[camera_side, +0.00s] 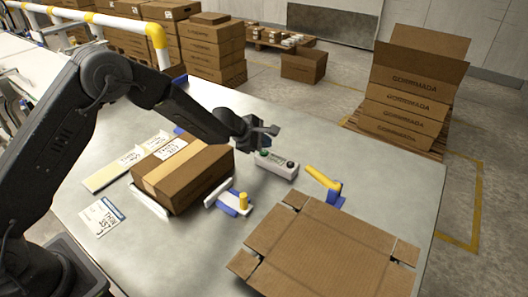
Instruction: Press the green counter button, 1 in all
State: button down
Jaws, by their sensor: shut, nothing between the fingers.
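A small light grey counter box (277,168) sits on the metal table, right of the taped carton. Its green button (264,153) is at the left end of its top, with a small display in the middle and a dark button (290,165) at the right end. My gripper (267,138) is shut and empty. It appears just above and behind the green button in the picture; I cannot tell whether it touches the button. The button is largely in view.
A taped brown carton (190,180) stands left of the counter box between white guides. A yellow-and-blue clamp (325,180) is to its right, and a yellow-topped blue fixture (238,203) is in front. A flattened carton (325,250) covers the front right.

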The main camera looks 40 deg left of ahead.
aim_at(264, 153)
jog(key=shift+f, duration=0.2)
dwell(0.3)
jog(key=shift+f, duration=0.25)
jog(key=shift+f, duration=0.4)
dwell(0.6)
jog(key=shift+r, duration=0.85)
jog(key=shift+r, duration=2.45)
